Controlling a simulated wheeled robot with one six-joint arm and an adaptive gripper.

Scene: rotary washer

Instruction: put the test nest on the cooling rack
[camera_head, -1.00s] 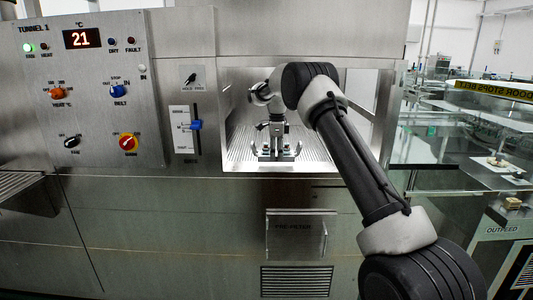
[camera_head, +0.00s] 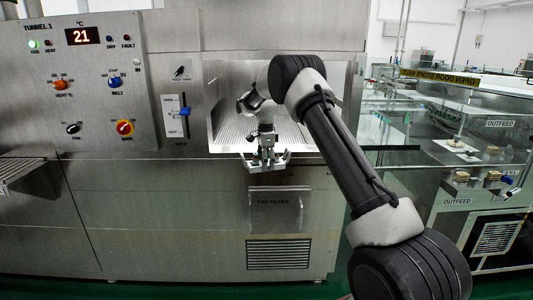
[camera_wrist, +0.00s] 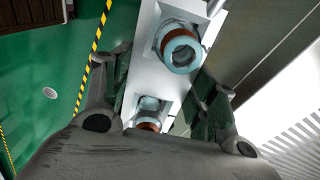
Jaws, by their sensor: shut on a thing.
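My gripper (camera_head: 267,158) hangs from my arm at the front edge of the tunnel's opening, in front of its sill. It is shut on the test nest (camera_head: 268,167), a small metallic piece that shows little detail in the head view. In the wrist view the nest (camera_wrist: 136,88) is a pale plate between my gripper's two dark fingers (camera_wrist: 158,85). It carries two round pieces with teal and copper-brown rings. The nearer one is partly hidden by my gripper's body. I cannot make out a cooling rack for certain.
The steel tunnel opening (camera_head: 228,132) has a ribbed floor. A control panel (camera_head: 90,90) is at left, and a slatted ledge (camera_head: 18,170) juts out at far left. Glass-walled outfeed units (camera_head: 470,190) stand at right. Green floor (camera_wrist: 55,65) with yellow-black tape lies below the nest.

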